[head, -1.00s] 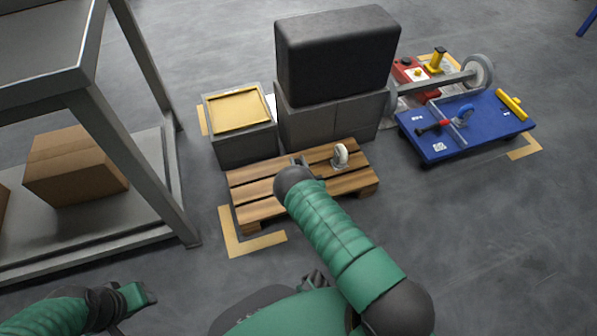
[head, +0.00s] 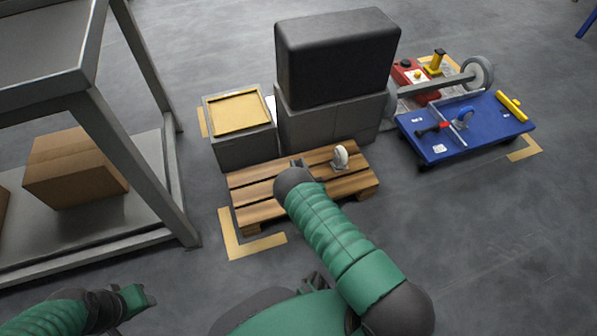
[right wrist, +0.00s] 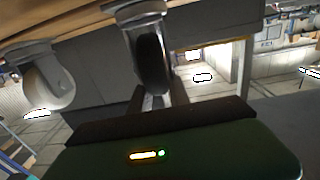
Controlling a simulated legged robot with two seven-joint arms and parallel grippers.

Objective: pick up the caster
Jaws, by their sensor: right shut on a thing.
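A caster with a dark wheel and a silver fork (right wrist: 152,62) is between the fingers of my right gripper (right wrist: 153,98) in the right wrist view. The gripper is shut on it. In the head view my right gripper (head: 298,163) is mostly hidden behind my own arm, over the pallet, and the held caster cannot be made out. Another caster, with a pale wheel (head: 340,157), stands on the wooden pallet (head: 258,212); it also shows in the right wrist view (right wrist: 48,85). My left gripper (head: 137,300) is at the lower left, its jaws unclear.
Behind the pallet stand a grey crate with a yellow top (head: 240,110) and a large dark block (head: 337,58) on grey boxes. A blue platform (head: 440,150) with several parts is at right. A grey rack (head: 165,190) with a cardboard box (head: 75,168) is at left.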

